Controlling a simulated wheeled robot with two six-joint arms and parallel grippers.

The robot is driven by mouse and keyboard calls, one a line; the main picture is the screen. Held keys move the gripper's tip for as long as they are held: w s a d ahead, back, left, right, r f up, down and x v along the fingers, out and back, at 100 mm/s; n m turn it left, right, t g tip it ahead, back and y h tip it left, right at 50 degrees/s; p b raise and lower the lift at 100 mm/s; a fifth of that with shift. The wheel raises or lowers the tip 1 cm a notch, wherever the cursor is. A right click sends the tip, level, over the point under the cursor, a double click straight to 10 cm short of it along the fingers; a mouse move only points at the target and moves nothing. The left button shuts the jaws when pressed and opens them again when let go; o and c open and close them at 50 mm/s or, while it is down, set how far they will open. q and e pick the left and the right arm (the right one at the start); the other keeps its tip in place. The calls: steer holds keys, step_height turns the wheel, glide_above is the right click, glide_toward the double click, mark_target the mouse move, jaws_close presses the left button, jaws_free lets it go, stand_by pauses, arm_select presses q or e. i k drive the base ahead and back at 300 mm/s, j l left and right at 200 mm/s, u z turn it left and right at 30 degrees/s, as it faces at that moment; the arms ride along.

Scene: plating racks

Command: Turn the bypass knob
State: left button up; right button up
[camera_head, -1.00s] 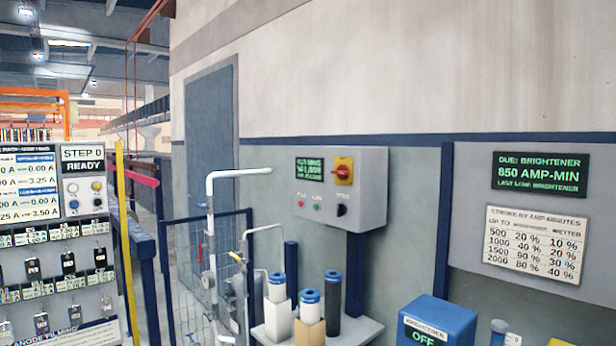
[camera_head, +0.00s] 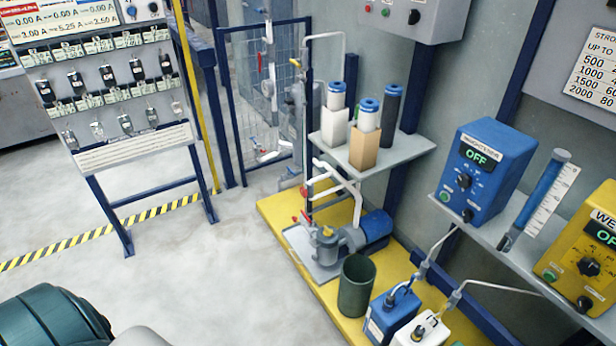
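No label reading bypass is legible, so I cannot tell which control is the bypass knob. A grey control box (camera_head: 440,10) on the wall at the top is cut off by the frame edge and shows a black knob (camera_head: 414,17) beside red and green buttons. Pipework with a small red handle (camera_head: 306,190) and a red-handled valve (camera_head: 303,218) stands by the pump (camera_head: 327,244). The blue brightener box (camera_head: 486,165) reads OFF and has a black knob (camera_head: 463,181). The yellow box (camera_head: 585,245) has another black knob (camera_head: 588,266). Neither gripper is in view.
A yellow platform (camera_head: 335,292) carries the pump, a dark bin (camera_head: 356,285) and a blue jug (camera_head: 392,317). A grey shelf (camera_head: 408,150) holds filter cartridges. A rack panel (camera_head: 130,150) stands left. The floor (camera_head: 200,275) between is clear.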

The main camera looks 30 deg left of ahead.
mark_target(303, 191)
steer(key=i+j+z, duration=0.1)
steer(key=j, duration=0.35)
steer(key=i+j+z, duration=0.1)
steer(key=j, duration=0.3)
steer(key=i+j+z, duration=0.1)
steer(key=j, duration=0.35)
steer(key=i+j+z, duration=0.1)
steer(key=j, duration=0.4)
steer(key=i+j+z, duration=0.1)
steer(key=j, duration=0.35)
steer(key=i, duration=0.05)
